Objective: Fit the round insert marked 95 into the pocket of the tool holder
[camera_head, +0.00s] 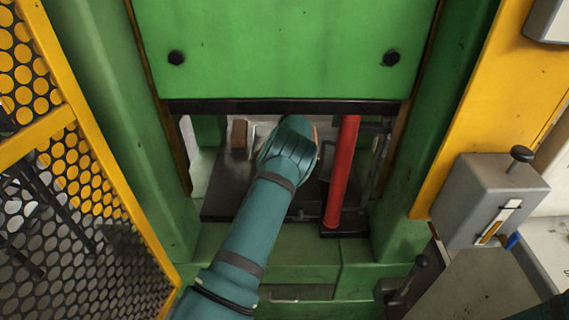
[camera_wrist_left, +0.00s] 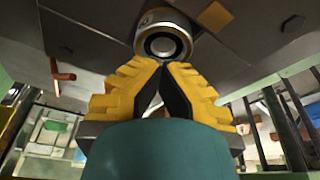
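My left arm reaches into the opening under the green press head in the head view, and its own wrist hides its gripper there. In the left wrist view my left gripper (camera_wrist_left: 160,66) has yellow fingers whose tips come together, with a narrow dark gap behind them. A round metal ring-shaped piece (camera_wrist_left: 141,42), probably the insert, sits right at the fingertips, against a dark grey surface. The fingers do not straddle it; whether they touch it I cannot tell. No 95 mark is readable, and I cannot make out the tool holder's pocket. My right gripper is out of view.
The green press head (camera_head: 283,55) hangs above the opening. A red upright cylinder (camera_head: 342,175) stands just right of my wrist. A brown block (camera_head: 239,134) lies at the back left. A yellow mesh guard (camera_head: 85,190) is at left, a grey control box (camera_head: 480,195) at right.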

